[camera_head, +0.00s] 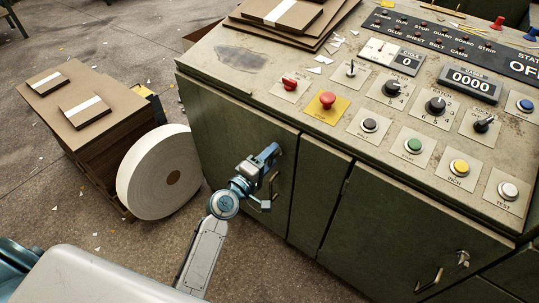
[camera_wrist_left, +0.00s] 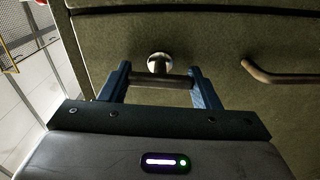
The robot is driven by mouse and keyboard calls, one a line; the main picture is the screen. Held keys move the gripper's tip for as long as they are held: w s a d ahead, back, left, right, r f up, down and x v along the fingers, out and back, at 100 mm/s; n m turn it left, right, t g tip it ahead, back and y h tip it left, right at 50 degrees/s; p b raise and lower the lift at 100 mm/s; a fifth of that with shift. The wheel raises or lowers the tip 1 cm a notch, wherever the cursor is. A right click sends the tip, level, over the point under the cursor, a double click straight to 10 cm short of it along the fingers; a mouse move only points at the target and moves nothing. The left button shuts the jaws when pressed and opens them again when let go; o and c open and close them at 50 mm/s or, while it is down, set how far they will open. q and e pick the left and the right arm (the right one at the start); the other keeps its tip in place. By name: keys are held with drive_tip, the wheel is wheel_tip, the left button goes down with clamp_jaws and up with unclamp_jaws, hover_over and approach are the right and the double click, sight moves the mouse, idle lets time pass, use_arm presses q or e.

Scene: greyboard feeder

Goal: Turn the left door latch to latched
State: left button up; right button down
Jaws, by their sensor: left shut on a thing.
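The left door (camera_head: 225,125) of the green cabinet is closed. My left gripper (camera_head: 268,158) is at the upper right part of this door. In the left wrist view my left gripper (camera_wrist_left: 160,88) is shut on the left door latch (camera_wrist_left: 158,62). The latch has a round shiny boss, and its dark bar lies crosswise between the two blue fingers. In the head view the gripper mostly hides this latch. My right gripper is in neither view.
A curved door handle (camera_wrist_left: 280,76) sits close to the right of the fingers in the wrist view. The right door latch (camera_head: 463,258) is farther right. A control panel (camera_head: 330,75) tops the cabinet. A white roll (camera_head: 145,180) and stacked boards (camera_head: 95,135) stand at left.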

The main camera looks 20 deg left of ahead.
use_arm(q)
drive_tip(key=shift+n, duration=0.6)
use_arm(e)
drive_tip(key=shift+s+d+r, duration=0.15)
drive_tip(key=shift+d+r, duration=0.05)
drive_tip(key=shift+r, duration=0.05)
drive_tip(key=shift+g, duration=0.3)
use_arm(q)
drive_tip(key=o, duration=1)
drive_tip(key=shift+b+v, duration=0.45)
drive_tip(key=shift+v, duration=4.95)
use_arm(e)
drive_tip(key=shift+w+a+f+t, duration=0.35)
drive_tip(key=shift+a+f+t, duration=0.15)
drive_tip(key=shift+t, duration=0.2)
